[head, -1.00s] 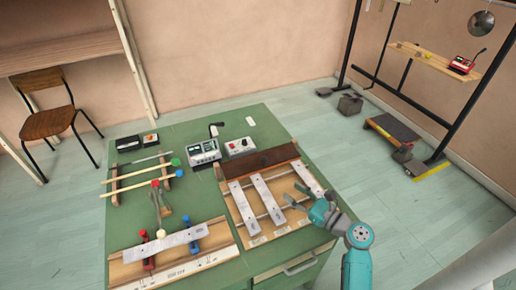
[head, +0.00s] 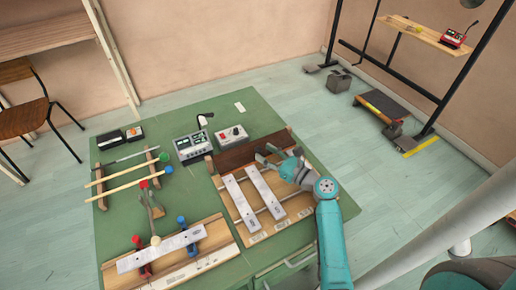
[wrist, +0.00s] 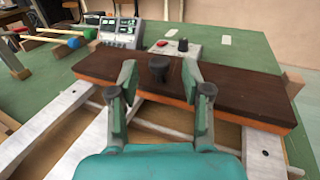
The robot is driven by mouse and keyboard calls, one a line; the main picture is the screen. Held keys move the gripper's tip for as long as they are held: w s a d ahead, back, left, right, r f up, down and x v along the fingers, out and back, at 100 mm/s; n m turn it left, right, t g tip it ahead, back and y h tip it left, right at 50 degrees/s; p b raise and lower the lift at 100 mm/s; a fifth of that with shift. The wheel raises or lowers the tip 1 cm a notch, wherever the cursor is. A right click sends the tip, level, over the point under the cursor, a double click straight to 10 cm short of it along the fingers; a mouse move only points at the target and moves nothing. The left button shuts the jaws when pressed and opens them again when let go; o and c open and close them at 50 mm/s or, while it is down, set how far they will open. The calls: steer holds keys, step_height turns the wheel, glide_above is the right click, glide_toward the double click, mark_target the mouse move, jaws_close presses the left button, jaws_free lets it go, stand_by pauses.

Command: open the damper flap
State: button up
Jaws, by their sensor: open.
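The damper flap is a dark brown board with an orange-brown front edge, lying across the far end of the bar frame. It shows in the head view (head: 236,156) and fills the middle of the wrist view (wrist: 245,92). A dark round knob (wrist: 159,66) stands on the flap. My gripper (wrist: 160,78) is open, with one finger to each side of the knob in the picture; I cannot tell whether either touches it. In the head view my gripper (head: 267,156) is at the flap's right part and hides some of it.
Pale metal bars (head: 240,204) lie on the frame in front of the flap. A grey meter box (head: 192,147) and a box with a red button (head: 232,134) stand behind it. Mallets (head: 125,178) lie on a rack to the left. A second bar stand (head: 165,250) is at the front.

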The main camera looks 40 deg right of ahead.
mark_target(258, 148)
steer(key=shift+w+a, duration=0.15)
steer(key=shift+w, duration=0.8)
steer(key=shift+w+a, duration=0.1)
steer(key=shift+w, duration=0.85)
steer(key=shift+c, duration=0.3)
jaws_close()
